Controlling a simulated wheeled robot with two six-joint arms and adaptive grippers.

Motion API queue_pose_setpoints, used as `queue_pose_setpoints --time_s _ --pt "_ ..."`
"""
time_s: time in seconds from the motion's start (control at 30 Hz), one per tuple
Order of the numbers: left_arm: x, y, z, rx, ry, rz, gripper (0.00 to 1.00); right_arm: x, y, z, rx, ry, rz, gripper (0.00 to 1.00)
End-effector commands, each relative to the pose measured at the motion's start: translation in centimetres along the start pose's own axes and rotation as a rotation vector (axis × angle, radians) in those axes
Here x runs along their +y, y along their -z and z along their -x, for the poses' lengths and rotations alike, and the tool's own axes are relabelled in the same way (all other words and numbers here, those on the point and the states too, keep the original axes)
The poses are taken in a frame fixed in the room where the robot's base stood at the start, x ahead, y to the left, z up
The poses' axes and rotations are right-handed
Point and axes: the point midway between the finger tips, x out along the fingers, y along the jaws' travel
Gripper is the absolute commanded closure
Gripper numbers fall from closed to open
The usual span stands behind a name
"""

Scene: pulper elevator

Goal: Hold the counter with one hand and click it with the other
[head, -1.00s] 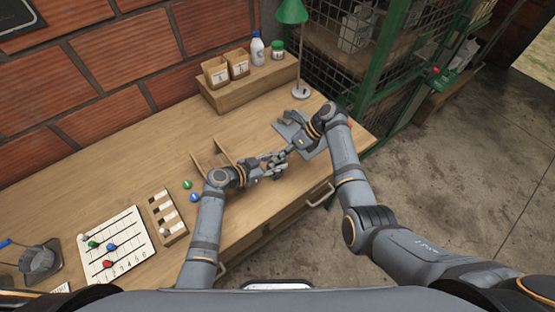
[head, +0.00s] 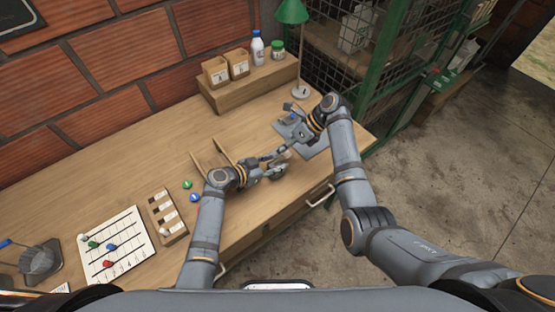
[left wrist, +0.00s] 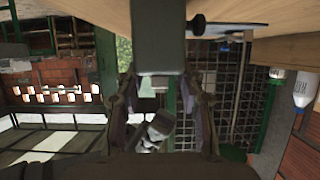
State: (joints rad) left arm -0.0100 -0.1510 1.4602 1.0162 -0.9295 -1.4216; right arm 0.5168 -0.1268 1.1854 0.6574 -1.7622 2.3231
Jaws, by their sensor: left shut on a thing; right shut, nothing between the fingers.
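My left gripper (head: 268,172) is over the front part of the bench, shut on a small grey metallic thing, which seems to be the counter (head: 281,167). In the left wrist view a silvery piece (left wrist: 158,126) shows between the two fingers of my left gripper (left wrist: 160,120). My right gripper (head: 263,159) is shut and empty, reaching in from the upper right. Its tips are close above the left gripper; whether they touch the counter I cannot tell. The counter's button is too small to make out.
A grey pad (head: 318,149) lies under the right wrist. A wooden rack (head: 213,152), green and blue balls, a slotted block (head: 164,212) and a numbered board (head: 112,247) are to the left. A lamp (head: 297,60), bottle (head: 257,48) and boxes stand behind.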

Motion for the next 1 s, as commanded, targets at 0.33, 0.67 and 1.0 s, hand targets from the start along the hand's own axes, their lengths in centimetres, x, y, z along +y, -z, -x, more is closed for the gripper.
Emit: queue_pose_setpoints --time_s 0.33,0.67,1.0 --pt "0.0 0.0 0.0 0.000 0.000 0.000 0.95 1.7 -1.7 2.3 -0.001 0.000 0.001 1.00" --pt "0.0 0.0 0.0 0.000 0.000 0.000 0.95 1.9 -1.9 2.5 0.000 0.000 -0.001 1.00" --pt "0.0 0.0 0.0 0.000 0.000 0.000 0.56 1.9 -1.8 2.5 0.000 0.000 -0.001 1.00"
